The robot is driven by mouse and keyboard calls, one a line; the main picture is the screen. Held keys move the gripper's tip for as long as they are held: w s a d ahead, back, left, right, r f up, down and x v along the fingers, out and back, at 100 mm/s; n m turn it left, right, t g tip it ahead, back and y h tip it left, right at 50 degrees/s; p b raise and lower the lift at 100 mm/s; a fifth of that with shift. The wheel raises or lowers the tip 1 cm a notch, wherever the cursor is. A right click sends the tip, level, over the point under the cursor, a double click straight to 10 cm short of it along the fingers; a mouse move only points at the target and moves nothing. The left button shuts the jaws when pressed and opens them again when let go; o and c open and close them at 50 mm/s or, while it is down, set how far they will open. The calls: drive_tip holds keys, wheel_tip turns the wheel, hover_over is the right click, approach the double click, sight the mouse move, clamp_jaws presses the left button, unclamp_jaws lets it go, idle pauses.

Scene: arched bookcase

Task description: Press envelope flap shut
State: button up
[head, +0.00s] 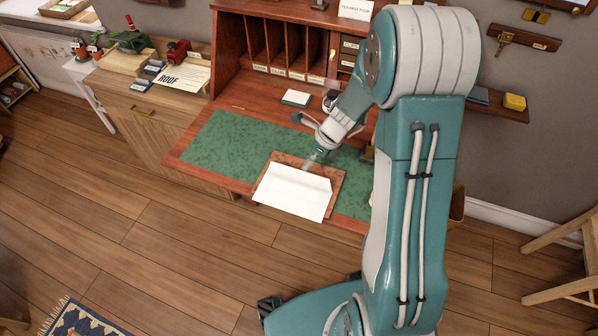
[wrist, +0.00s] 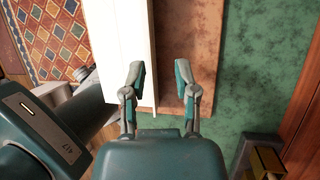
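A white envelope (head: 293,193) lies on a brown board (head: 262,182) on the desk's green surface. In the wrist view the envelope (wrist: 136,30) runs up the picture, with a lengthwise line along it; I cannot tell how far its flap stands up. My gripper (head: 317,160) is at the envelope's far edge in the head view. In the wrist view my gripper (wrist: 159,75) is open, its fingers apart with nothing between them but board. The left finger overlaps the envelope's right edge, and the right finger is over the bare board (wrist: 196,30). Contact is unclear.
The green desk surface (head: 225,147) is clear to the left. A small pad (head: 296,98) lies behind, below the wooden pigeonholes (head: 290,45). In the wrist view a brass-coloured object (wrist: 266,162) is at lower right, and a patterned rug (wrist: 55,40) shows at left.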

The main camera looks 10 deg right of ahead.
sight(289, 180)
drive_tip(key=a+f, duration=0.4)
drive_tip(key=a, duration=0.1)
drive_tip(key=shift+w+f, duration=0.15)
drive_tip(key=shift+f, duration=0.4)
drive_tip(key=shift+d, duration=0.85)
drive_tip(key=c, duration=0.4)
drive_tip(key=shift+a, duration=0.2)
clamp_jaws()
drive_tip(key=shift+a, duration=0.5)
